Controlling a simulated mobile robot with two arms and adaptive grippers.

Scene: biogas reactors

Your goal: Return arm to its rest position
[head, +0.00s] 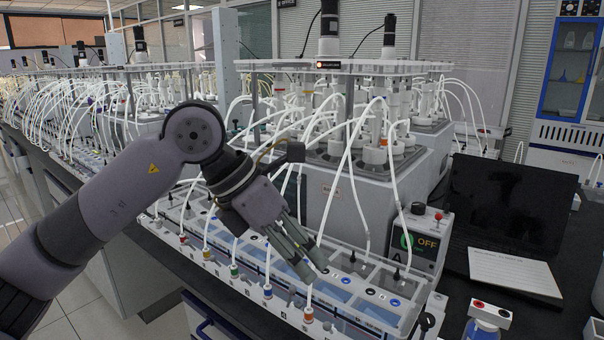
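My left arm comes in from the left edge and reaches across the front of the reactor bench. My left gripper (311,266) points down and to the right, over the long grey tray (372,322) with blue liquid. Its fingers lie close together in this view, and I see nothing clearly held. Whether they are fully shut is not clear. My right gripper is not in view.
The reactor unit (335,205) with many white tubes stands close behind the gripper. A control box (425,240) reading OFF, an open black laptop (508,203) and a blue-labelled bottle (482,328) are to the right. Floor shows at lower left.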

